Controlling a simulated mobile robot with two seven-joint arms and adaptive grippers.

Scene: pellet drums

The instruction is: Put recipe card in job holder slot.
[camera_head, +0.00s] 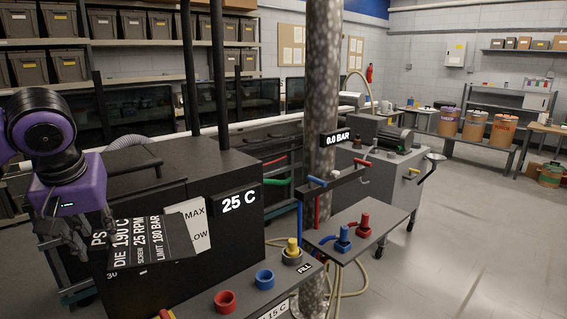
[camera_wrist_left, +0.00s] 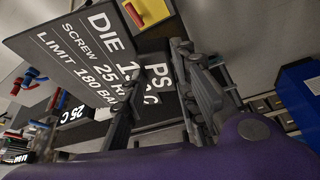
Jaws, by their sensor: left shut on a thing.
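The recipe card (camera_head: 150,238) is a dark panel with white lettering for DIE, SCREW and LIMIT values, at lower left in the head view. My left gripper (camera_head: 82,236) is shut on the card's left part and holds it tilted in front of the black machine. In the left wrist view, the card (camera_wrist_left: 75,62) reaches out from between the fingers of my left gripper (camera_wrist_left: 160,100), which cover part of its lettering. I cannot make out the job holder slot for certain; the card and gripper hide part of the area behind them. My right gripper is not in view.
The black machine (camera_head: 225,160) bears a 25 C display (camera_head: 240,201). A white MAX/LOW plate (camera_head: 190,222) is close behind the card. A mottled column (camera_head: 323,90) rises beyond. Floor at right is clear.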

